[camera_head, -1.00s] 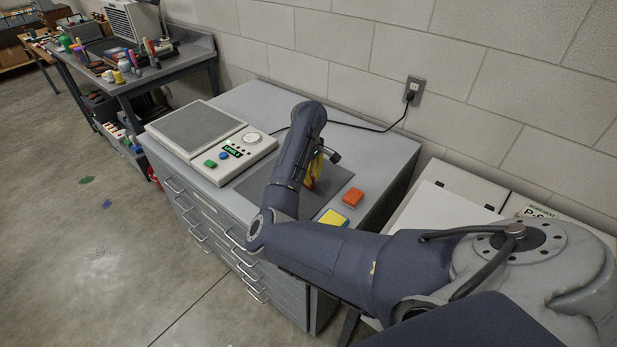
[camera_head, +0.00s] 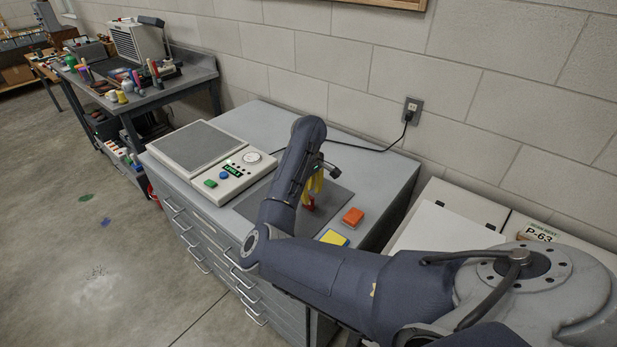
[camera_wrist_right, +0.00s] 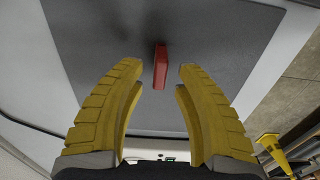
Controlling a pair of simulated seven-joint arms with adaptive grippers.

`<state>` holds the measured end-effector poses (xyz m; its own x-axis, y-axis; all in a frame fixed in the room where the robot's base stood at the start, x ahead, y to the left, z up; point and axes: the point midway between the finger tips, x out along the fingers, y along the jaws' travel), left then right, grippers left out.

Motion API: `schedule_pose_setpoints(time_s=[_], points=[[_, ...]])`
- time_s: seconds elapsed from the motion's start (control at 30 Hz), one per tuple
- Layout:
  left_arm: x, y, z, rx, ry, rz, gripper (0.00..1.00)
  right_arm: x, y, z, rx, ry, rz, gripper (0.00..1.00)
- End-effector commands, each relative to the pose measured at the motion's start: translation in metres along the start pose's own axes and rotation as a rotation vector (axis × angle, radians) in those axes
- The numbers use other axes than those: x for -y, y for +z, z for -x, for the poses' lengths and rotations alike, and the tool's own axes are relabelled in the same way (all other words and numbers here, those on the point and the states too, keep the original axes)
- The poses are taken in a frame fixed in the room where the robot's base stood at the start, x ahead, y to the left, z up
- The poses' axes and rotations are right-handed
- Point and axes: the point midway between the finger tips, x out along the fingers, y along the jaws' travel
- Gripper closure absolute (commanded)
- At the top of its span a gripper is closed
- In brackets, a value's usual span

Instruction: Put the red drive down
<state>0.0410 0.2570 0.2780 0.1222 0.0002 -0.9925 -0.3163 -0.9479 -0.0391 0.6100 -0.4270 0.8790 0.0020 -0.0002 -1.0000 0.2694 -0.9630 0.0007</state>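The red drive (camera_head: 309,203) is at the dark grey mat (camera_head: 258,206) on top of the drawer cabinet, just below my right gripper's yellow fingers. In the right wrist view the red drive (camera_wrist_right: 160,66) shows as a narrow upright-looking block over the mat (camera_wrist_right: 225,45). My right gripper (camera_wrist_right: 159,70) is open, with a fingertip on each side of the drive and a visible gap on both sides. In the head view my right gripper (camera_head: 314,186) is partly hidden by my arm. My left gripper is not in view.
An orange-red block (camera_head: 353,216) and a yellow block (camera_head: 334,238) lie right of and in front of the mat. A scale-like device (camera_head: 212,160) with green and blue buttons stands on the left. A power cord (camera_head: 375,149) runs behind to the wall outlet (camera_head: 412,110).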

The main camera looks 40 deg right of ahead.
Motion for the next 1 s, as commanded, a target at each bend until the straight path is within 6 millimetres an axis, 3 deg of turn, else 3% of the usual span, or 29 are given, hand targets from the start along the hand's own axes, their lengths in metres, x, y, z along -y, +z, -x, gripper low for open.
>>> schedule_pose_setpoints(time_s=[0.3,0.5,0.67,0.7,1.0], points=[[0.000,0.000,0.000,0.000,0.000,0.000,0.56,0.000,-0.002,0.058,-0.005,0.000,-0.002,0.67],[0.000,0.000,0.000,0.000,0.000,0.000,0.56,0.000,-0.001,0.084,-0.003,-0.001,-0.002,0.67],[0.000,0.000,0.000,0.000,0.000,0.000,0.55,0.000,-0.001,0.096,-0.002,-0.002,-0.001,0.67],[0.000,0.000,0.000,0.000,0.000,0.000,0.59,0.000,0.000,0.098,-0.002,-0.002,-0.001,0.67],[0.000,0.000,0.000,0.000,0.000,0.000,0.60,0.000,0.000,0.101,0.001,-0.002,-0.001,0.67]])
